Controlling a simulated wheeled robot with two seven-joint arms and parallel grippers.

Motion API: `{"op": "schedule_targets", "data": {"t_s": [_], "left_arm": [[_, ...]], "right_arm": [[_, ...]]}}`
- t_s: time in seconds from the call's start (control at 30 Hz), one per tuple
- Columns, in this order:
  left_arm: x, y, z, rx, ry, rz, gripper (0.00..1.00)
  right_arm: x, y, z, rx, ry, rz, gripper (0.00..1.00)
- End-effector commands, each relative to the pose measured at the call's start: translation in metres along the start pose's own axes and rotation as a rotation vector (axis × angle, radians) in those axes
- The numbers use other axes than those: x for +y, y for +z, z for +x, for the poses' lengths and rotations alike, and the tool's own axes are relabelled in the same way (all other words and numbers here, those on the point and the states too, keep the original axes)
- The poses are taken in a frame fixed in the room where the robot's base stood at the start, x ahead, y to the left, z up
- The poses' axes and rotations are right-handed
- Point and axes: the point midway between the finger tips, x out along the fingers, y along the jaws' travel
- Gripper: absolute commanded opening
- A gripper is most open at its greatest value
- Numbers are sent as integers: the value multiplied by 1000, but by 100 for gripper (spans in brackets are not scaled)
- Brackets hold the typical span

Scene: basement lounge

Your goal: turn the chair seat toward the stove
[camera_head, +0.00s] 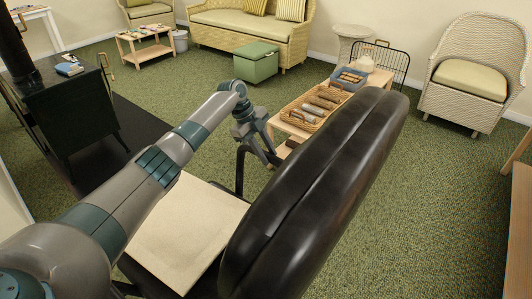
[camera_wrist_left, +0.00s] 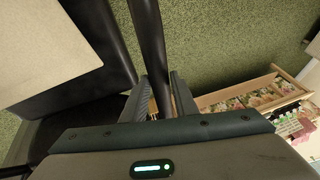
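The black chair fills the middle of the head view, its tall padded backrest (camera_head: 330,185) at the right and its pale square seat (camera_head: 190,225) to the left of it. The black stove (camera_head: 70,105) with its pipe stands at the upper left, beyond the seat. My left gripper (camera_head: 258,150) is at the far side of the chair, beside the backrest. In the left wrist view its fingers (camera_wrist_left: 160,100) lie close on both sides of a thin black chair bar (camera_wrist_left: 150,35) and look shut on it. The seat (camera_wrist_left: 50,45) shows at left there. My right gripper is out of view.
A low wooden table with a wicker tray (camera_head: 312,108) and a blue-grey bin (camera_head: 347,80) stands just past the backrest. A green box (camera_head: 256,66), a sofa (camera_head: 250,22) and a wicker armchair (camera_head: 475,75) are farther back.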

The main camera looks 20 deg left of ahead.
Motion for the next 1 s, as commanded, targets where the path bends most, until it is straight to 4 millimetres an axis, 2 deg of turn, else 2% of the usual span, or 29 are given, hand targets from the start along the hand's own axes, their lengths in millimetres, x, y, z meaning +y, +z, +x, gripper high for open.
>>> {"op": "schedule_targets", "data": {"t_s": [0.03, 0.07, 0.1, 0.57, 0.77, 1.0], "left_arm": [[-1, -1, 0, 1, -1, 1, 36], [-1, 0, 0, 1, -1, 1, 43], [0, 0, 0, 1, -1, 1, 45], [0, 0, -7, 0, -1, 0, 45], [0, 0, -29, 0, -2, 1, 45], [-1, 0, -74, -1, -3, 1, 45]], "right_arm": [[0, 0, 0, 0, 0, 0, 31], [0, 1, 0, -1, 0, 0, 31], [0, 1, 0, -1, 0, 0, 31], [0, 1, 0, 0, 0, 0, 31], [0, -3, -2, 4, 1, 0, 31], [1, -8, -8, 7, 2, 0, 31]]}}
